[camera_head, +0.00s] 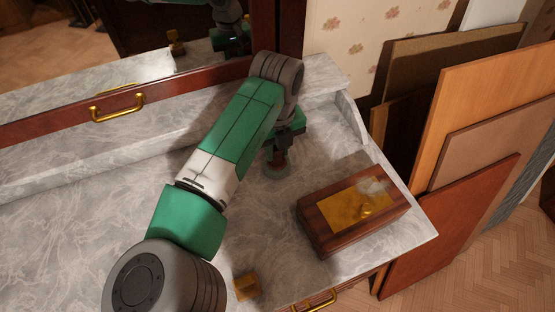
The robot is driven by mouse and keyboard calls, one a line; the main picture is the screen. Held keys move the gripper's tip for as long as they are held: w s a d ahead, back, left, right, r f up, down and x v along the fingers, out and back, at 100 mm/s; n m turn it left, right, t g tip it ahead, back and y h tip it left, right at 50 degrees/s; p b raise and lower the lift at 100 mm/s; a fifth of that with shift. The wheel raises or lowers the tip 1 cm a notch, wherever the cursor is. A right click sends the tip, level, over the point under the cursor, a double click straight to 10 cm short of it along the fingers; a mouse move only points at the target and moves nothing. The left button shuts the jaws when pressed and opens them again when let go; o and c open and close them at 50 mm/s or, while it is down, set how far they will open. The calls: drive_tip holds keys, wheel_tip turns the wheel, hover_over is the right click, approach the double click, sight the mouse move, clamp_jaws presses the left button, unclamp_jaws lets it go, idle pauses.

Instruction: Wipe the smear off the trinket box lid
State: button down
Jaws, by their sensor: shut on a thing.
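The trinket box (326,240) is dark reddish wood and sits near the right end of the marble dresser top. Its lid has a gold plate (338,212) with a small gold knob (366,211). A pale, cloudy smear (372,186) covers the plate's far right corner. My gripper (281,150) points down to the left of and behind the box, apart from it. My arm partly hides the fingers.
The marble top (250,225) is clear left of the box. A raised ledge and mirror (150,60) stand behind. Several boards (480,130) lean at the right, beyond the dresser's edge.

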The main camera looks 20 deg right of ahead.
drive_tip(key=shift+r+p, duration=3.5)
drive_tip(key=shift+p, duration=0.05)
